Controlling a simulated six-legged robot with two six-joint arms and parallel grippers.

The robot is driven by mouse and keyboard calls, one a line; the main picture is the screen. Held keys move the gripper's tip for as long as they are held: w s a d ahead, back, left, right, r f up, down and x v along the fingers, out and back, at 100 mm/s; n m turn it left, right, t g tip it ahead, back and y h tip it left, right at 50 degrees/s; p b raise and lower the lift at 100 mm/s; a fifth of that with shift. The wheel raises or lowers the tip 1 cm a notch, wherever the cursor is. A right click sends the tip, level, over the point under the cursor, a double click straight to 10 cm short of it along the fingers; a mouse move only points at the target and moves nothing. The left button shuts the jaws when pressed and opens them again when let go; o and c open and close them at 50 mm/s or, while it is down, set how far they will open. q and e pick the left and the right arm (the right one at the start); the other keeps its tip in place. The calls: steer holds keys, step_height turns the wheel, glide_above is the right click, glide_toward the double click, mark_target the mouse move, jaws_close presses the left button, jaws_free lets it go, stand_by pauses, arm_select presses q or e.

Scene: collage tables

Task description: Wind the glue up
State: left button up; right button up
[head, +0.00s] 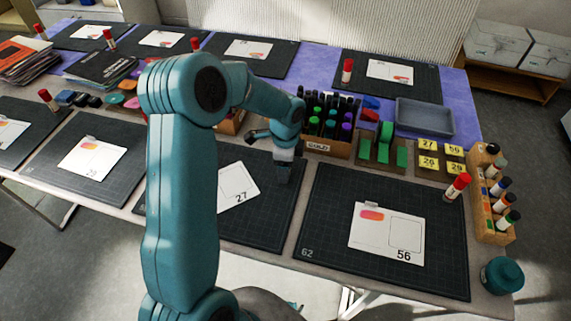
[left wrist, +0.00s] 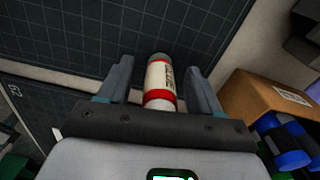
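My left gripper (head: 283,178) points down over the right part of the middle front mat (head: 262,222), beside the card numbered 27 (head: 238,187). In the left wrist view the left gripper (left wrist: 160,82) has its two fingers apart. A white glue stick (left wrist: 161,78) with red bands and a grey end lies between them in the picture, with a gap on each side. I cannot tell its height relative to the fingertips. In the head view this glue stick is hidden by the gripper. My right gripper is in neither view.
A pen box (head: 340,148) and green blocks (head: 380,150) stand behind the gripper. To the right is a mat with card 56 (head: 386,234) and a red-capped glue stick (head: 457,186). A bottle rack (head: 494,215) and a teal jar (head: 502,275) line the right edge.

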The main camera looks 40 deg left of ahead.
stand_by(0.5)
arm_select(q)
steer(key=n+b, duration=0.1)
steer(key=n, duration=0.1)
steer(key=n+b, duration=0.1)
steer(key=n, duration=0.1)
steer(key=shift+f+n+b, duration=0.2)
steer(key=shift+n+b, duration=0.6)
steer(key=shift+n, duration=0.5)
steer(key=n+b, duration=0.2)
steer(key=n, duration=0.5)
steer(key=shift+r+n, duration=0.2)
steer(key=shift+n, duration=0.2)
